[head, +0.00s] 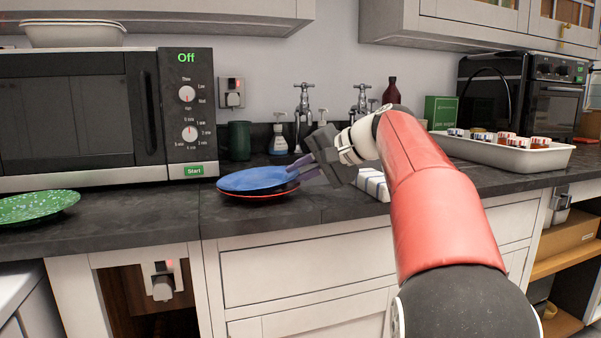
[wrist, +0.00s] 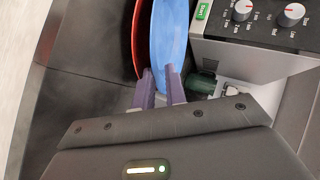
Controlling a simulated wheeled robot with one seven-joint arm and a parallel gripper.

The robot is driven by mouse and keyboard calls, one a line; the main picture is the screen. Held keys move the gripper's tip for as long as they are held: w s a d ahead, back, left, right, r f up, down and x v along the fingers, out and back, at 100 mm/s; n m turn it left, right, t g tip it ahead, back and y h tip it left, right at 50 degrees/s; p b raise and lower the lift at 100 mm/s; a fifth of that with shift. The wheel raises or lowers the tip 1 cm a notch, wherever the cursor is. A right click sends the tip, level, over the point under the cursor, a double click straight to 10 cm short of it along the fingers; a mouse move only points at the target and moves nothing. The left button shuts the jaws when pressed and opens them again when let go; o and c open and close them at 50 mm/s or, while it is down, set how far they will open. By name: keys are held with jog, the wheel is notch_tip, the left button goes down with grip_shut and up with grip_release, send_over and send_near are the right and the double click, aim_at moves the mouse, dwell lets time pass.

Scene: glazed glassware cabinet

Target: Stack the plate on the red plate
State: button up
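The blue plate (head: 257,179) lies directly above the red plate (head: 262,194) on the dark counter, right of the microwave. Both also show nearly edge-on in the wrist view, the blue plate (wrist: 170,35) to the right of the red plate (wrist: 138,38). They overlap closely; I cannot tell if they touch all round. My gripper (head: 297,168) is at the right rim of the blue plate. Its two purple fingers are parted with a gap between them, at the rim in the wrist view (wrist: 160,78). The fingertips partly cover the plate edges.
A green speckled plate (head: 37,207) lies on the counter at left. The microwave (head: 80,115) stands behind it. A green mug (head: 239,141), soap bottle (head: 278,140) and taps (head: 303,115) are behind the plates. A white tray of jars (head: 500,152) is at right.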

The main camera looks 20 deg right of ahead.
jog(key=p+v, duration=0.1)
jog(key=v, duration=1.1)
jog(key=shift+s+a, duration=0.1)
jog(key=s+a+f+n+g+h, duration=0.1)
jog(key=s+a+f+h, duration=0.1)
jog(key=s+a+f, duration=0.45)
jog(key=s+a+f+n+g+h, duration=0.15)
jog(key=s+a+f, duration=0.25)
jog(key=f, duration=0.5)
jog(key=s+a+f+n+h, duration=0.1)
jog(key=s+f+n+h, duration=0.1)
jog(key=s+f, duration=0.4)
jog(key=s+a+f+n+h, duration=0.1)
jog(key=s+f+n+h, duration=0.1)
jog(key=s+f, duration=0.4)
jog(key=shift+s+f+g+h, duration=0.2)
jog(key=shift+f+g+h, duration=0.2)
jog(key=shift+f, duration=2.25)
jog(key=shift+a+n, duration=0.15)
jog(key=shift+n, duration=0.1)
